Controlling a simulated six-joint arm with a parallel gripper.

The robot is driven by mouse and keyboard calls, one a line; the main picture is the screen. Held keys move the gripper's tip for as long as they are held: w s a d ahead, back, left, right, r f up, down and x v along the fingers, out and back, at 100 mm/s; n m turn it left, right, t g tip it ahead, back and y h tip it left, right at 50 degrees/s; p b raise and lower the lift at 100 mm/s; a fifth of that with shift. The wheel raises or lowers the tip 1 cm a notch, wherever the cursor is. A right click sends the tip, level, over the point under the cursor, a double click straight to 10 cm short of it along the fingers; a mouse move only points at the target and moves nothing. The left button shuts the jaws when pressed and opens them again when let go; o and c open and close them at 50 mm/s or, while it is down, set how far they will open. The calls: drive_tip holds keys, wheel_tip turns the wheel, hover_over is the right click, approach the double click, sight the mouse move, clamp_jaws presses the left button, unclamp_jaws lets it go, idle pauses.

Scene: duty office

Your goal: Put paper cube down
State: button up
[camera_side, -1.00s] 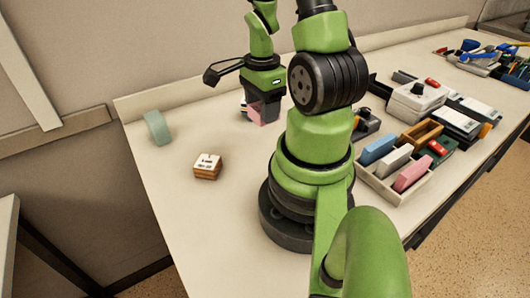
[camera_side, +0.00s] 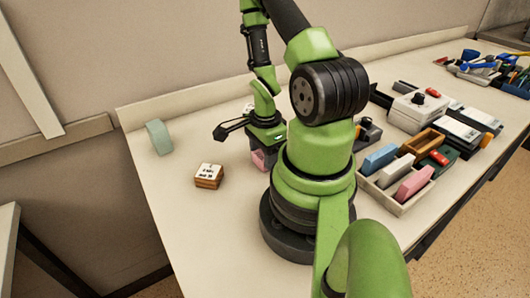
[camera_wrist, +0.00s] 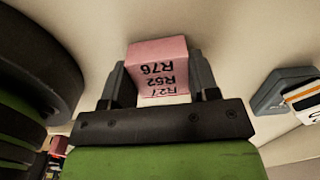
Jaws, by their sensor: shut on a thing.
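A pink paper cube (camera_side: 258,158) is held in my gripper (camera_side: 264,150), low over the pale desk (camera_side: 180,225) just left of my arm's base. In the wrist view, the pink cube (camera_wrist: 158,54) shows dark printed lettering on its near side. My gripper's two fingers (camera_wrist: 158,80) press on its left and right sides. I cannot tell whether the cube's underside touches the desk. In the side view, the gripper and my arm hide part of the cube.
A wooden block with a white printed top (camera_side: 208,176) stands left of the gripper. A tray (camera_side: 402,205) with coloured blocks lies right of my base. The front left of the desk is clear.

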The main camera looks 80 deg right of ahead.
drive_tip(key=shift+f, duration=0.15)
drive_tip(key=o, duration=0.9)
wheel_tip(320, 180, up, 12)
drive_tip(key=w+a+r+n+t+h, duration=0.1)
drive_tip(key=w+a+r+n+t, duration=0.15)
drive_tip(key=r+n, duration=0.25)
drive_tip(key=w+a+r+n+t, duration=0.1)
drive_tip(key=w+a+r+n, duration=0.3)
drive_tip(key=r+n, duration=0.1)
drive_tip(key=s+a+r+n+t+y, duration=0.1)
drive_tip(key=a+r+n, duration=0.1)
drive_tip(key=a+n, duration=0.1)
drive_tip(key=s+a+r+n+t+y, duration=0.1)
drive_tip(key=a+r+n, duration=0.2)
drive_tip(key=a+n, duration=0.1)
drive_tip(key=s+a+r+n+t+y, duration=0.1)
drive_tip(key=a+r+n, duration=0.2)
drive_tip(key=n, duration=0.3)
drive_tip(key=shift+s+a+r+t, duration=0.15)
drive_tip(key=shift+a+r+t, duration=0.15)
drive_tip(key=shift+a, duration=0.2)
